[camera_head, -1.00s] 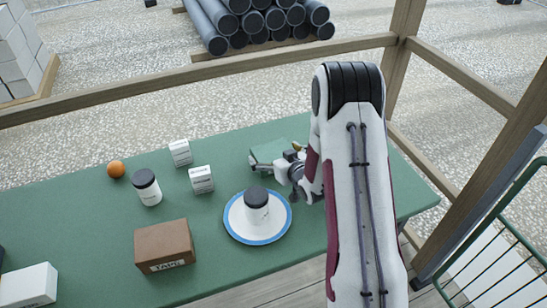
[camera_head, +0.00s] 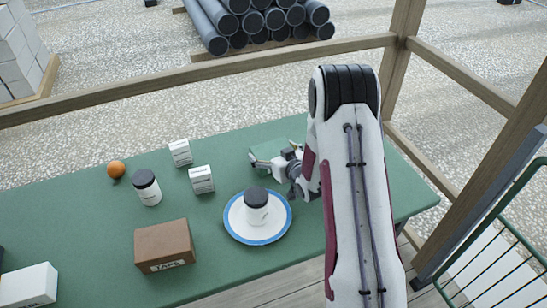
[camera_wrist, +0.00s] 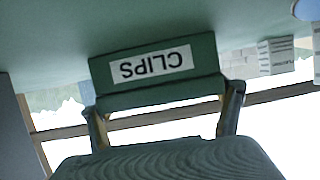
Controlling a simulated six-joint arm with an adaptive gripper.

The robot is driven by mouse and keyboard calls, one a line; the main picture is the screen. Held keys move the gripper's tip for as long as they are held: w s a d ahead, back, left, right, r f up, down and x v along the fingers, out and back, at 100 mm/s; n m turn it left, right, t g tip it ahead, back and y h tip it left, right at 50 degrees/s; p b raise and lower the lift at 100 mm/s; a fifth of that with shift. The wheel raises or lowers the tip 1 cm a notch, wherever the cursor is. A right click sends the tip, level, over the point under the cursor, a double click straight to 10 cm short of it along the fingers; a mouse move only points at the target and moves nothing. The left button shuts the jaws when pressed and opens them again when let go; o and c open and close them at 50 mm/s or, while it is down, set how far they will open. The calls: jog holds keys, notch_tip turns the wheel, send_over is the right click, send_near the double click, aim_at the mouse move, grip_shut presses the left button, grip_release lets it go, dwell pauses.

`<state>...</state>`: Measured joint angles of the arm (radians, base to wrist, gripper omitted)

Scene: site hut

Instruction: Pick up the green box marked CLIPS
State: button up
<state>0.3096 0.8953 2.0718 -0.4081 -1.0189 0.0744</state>
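The green box marked CLIPS (camera_wrist: 155,70) shows upside down in the wrist view, its white label facing the camera. In the head view the box (camera_head: 272,149) is at the far right of the green table, partly hidden by my gripper (camera_head: 277,157). My gripper (camera_wrist: 163,98) has its two fingers spread apart, one near each side of the box. No firm contact between fingers and box can be made out. The box appears to rest on the table.
A white jar with a black lid (camera_head: 257,207) stands on a blue-rimmed plate (camera_head: 238,233) close to my gripper. Two small white boxes (camera_head: 202,180) (camera_head: 180,153), another jar (camera_head: 147,188), an orange (camera_head: 116,169) and a brown TAPE box (camera_head: 164,246) stand farther left.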

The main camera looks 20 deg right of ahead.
aim_at(272, 148)
dwell(0.4)
jog(key=shift+r, duration=4.95)
